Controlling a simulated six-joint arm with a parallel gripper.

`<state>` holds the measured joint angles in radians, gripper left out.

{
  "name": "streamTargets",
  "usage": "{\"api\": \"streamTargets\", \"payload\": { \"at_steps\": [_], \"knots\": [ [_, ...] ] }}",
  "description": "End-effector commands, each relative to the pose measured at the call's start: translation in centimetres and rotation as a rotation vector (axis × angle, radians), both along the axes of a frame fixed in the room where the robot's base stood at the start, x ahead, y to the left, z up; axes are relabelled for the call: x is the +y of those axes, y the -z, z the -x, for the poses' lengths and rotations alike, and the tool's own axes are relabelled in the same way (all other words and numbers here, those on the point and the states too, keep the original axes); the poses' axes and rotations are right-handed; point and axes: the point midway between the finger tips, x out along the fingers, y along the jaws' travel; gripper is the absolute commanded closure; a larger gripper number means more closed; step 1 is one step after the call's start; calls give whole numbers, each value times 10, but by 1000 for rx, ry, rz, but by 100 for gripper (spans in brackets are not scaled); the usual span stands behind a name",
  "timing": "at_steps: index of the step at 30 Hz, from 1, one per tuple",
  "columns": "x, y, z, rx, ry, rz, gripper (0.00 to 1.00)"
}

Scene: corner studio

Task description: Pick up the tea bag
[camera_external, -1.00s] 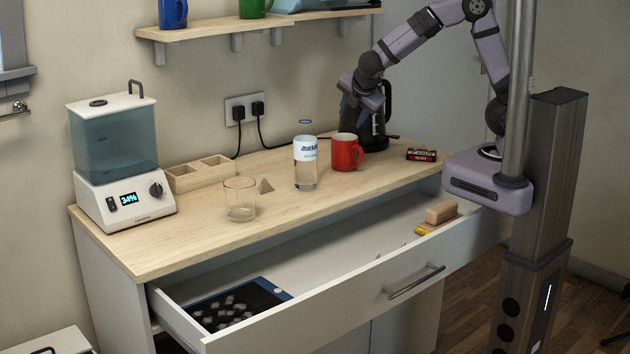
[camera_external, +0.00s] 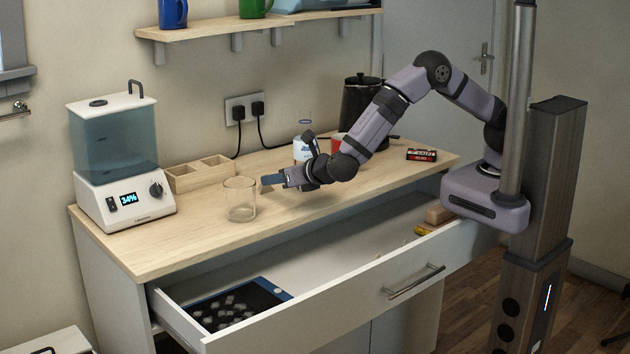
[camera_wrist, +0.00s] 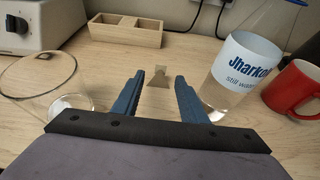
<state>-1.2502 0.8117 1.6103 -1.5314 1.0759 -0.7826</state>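My gripper (camera_wrist: 156,92) is open, with nothing between the fingers. In the outside view my gripper (camera_external: 270,181) is low over the counter and points left, just right of the glass. The tea bag is mostly hidden behind the fingers in that view. I cannot tell there whether the fingers touch it.
An empty glass (camera_external: 240,199) stands close to the left of my gripper. A water bottle (camera_wrist: 235,75) and a red mug (camera_wrist: 292,88) stand to the right. A wooden box (camera_wrist: 128,32) sits behind. A drawer (camera_external: 330,290) is open below the counter's front.

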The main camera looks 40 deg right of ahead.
Motion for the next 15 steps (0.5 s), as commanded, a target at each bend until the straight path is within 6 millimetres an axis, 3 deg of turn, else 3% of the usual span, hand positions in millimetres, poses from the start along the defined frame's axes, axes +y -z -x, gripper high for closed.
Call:
{"api": "streamTargets", "payload": {
  "at_steps": [5,15],
  "knots": [
    [0,5,0,2,1,11,61],
    [0,12,-19,3,0,10,61]
  ]
}}
